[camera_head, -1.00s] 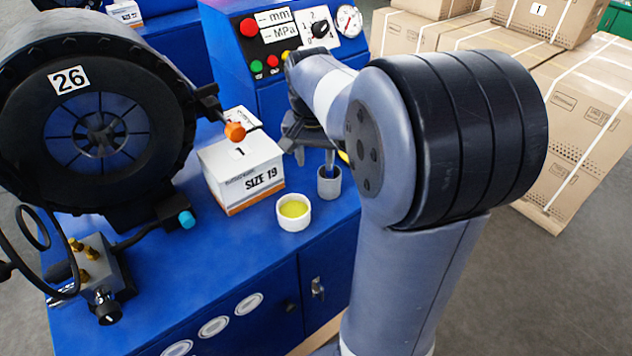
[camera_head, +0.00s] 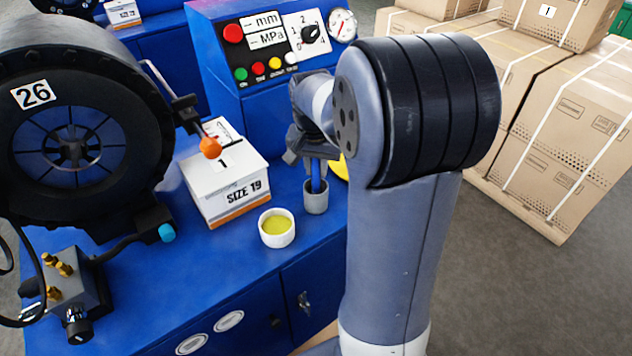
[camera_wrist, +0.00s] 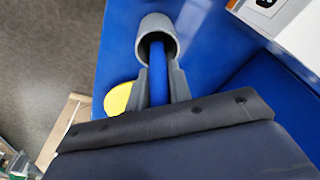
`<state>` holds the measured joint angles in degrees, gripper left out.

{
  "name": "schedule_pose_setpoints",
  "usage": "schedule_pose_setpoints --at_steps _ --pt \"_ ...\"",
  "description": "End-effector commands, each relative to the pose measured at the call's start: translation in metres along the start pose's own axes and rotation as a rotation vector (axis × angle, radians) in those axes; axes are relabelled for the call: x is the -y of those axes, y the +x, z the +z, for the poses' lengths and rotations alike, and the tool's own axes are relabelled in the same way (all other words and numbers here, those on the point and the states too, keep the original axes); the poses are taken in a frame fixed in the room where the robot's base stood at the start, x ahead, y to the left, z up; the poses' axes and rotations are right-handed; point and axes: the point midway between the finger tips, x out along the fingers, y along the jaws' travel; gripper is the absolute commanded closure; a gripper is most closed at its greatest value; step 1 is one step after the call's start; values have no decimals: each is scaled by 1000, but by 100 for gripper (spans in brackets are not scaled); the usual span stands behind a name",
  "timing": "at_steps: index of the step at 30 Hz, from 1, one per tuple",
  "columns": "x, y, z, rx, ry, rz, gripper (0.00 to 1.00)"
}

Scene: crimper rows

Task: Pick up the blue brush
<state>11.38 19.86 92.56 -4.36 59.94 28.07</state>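The blue brush (camera_head: 316,173) stands upright in a small grey cup (camera_head: 316,199) on the blue bench. Its blue handle (camera_wrist: 158,72) also shows in the wrist view, with its lower end hidden inside the cup (camera_wrist: 157,32). My gripper (camera_head: 313,155) is just above the cup, pointing down. In the wrist view, the fingers of my gripper (camera_wrist: 159,85) lie close along both sides of the handle, with no clear gap, and look shut on it. The handle's upper end is hidden by my gripper.
A white SIZE 19 box (camera_head: 224,188) stands left of the cup. A white pot of yellow contents (camera_head: 276,228) is in front. A yellow round thing (camera_head: 342,168) is partly hidden behind my arm. The crimper (camera_head: 75,140) and control panel (camera_head: 270,50) bound the bench.

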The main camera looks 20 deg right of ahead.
Motion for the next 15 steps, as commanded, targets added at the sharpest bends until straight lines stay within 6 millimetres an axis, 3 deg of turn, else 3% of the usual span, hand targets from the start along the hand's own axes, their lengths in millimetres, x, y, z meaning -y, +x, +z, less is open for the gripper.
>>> schedule_pose_setpoints --at_steps 6,15 --pt "0 0 0 0 0 0 99" --pt "0 -2 -1 -1 0 -1 100"
